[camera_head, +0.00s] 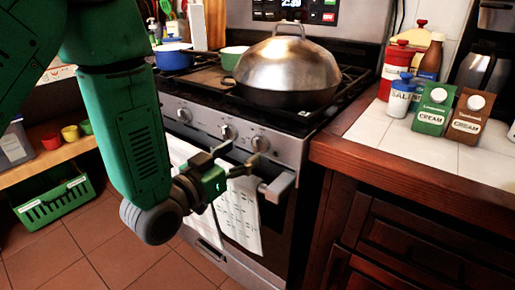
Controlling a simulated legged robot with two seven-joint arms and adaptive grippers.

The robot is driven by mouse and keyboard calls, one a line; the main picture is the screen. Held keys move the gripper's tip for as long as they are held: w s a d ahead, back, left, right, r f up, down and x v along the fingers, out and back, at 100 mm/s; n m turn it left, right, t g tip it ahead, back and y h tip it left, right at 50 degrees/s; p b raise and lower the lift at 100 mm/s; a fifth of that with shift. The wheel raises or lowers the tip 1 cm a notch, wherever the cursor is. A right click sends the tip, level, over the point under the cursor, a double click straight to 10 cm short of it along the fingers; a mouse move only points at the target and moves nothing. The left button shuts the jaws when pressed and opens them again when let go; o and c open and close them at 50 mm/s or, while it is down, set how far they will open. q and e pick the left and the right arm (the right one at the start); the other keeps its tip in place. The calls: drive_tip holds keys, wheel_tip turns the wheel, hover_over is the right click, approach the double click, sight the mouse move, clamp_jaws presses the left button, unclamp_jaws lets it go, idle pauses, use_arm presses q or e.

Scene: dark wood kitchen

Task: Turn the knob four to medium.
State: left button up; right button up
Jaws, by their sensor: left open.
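I see a left knob (184,115), a middle knob (228,131) and a right knob (260,144). No numbers are readable, so I cannot tell which is knob four, nor any setting. My left gripper (238,157) is in front of the panel, just below the middle and right knobs. Its fingers are apart with nothing between them. One fingertip is close to the right knob; whether it touches cannot be told. My right gripper is out of view.
A pan with a domed metal lid (286,66) stands on the stove top. The oven handle (277,187) with hanging towels (238,212) is below the gripper. A wooden counter (350,150) juts out at the right, holding cartons and bottles. A green crate (52,200) stands at the left.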

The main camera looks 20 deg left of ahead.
sight(254, 142)
use_arm(q)
drive_tip(key=x, duration=0.4)
drive_tip(key=shift+w+a+f+b, duration=0.1)
drive_tip(key=shift+w+a+b, duration=0.05)
drive_tip(key=shift+w+b, duration=0.25)
drive_tip(key=shift+w+a, duration=0.1)
drive_tip(key=shift+w, duration=0.7)
drive_tip(key=shift+d, duration=0.45)
drive_tip(key=c, duration=1.1)
drive_tip(key=shift+a, duration=0.15)
drive_tip(key=shift+c, duration=0.2)
